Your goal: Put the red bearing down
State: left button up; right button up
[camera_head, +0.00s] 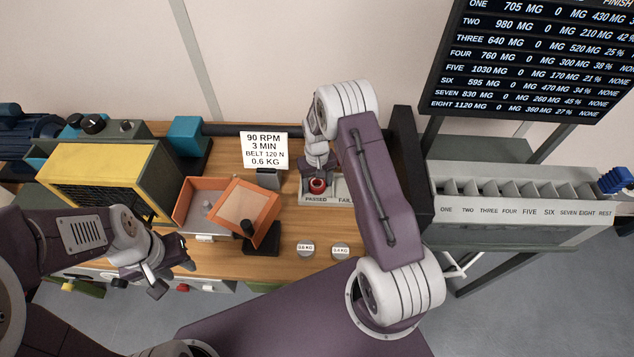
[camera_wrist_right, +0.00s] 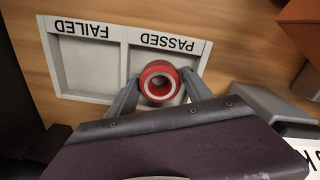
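The red bearing (camera_wrist_right: 160,82) is a short red ring with a pale inner rim. In the right wrist view it sits between the two fingers of my right gripper (camera_wrist_right: 160,84), which appear to touch its sides. It is over the PASSED compartment of the white two-part tray (camera_wrist_right: 91,97); I cannot tell if it touches the tray floor. In the head view the bearing (camera_head: 317,185) shows below my right gripper (camera_head: 317,172). My left gripper (camera_head: 168,275) is low at the left, near the bench's front edge, away from the bearing; its finger opening is unclear.
Two grey weights (camera_head: 306,249) (camera_head: 340,252) lie in front. A sign (camera_head: 264,150) stands behind. A numbered rack (camera_head: 520,212) is at the right. The tray's FAILED compartment (camera_wrist_right: 91,65) is empty.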

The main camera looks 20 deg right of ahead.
jog(key=shift+r, duration=0.1)
jog(key=shift+r, duration=0.25)
notch_tip(320, 180, up, 12)
jog(key=b, duration=0.1)
jog(key=s+a+r, duration=0.1)
jog(key=s+a, duration=0.1)
jog(key=s, duration=0.7)
jog(key=s+a+r+t, duration=0.1)
jog(key=s+a, duration=0.2)
jog(key=s, duration=0.7)
jog(key=shift+r, duration=0.3)
jog(key=shift+s+a, duration=0.1)
jog(key=shift+a, duration=0.05)
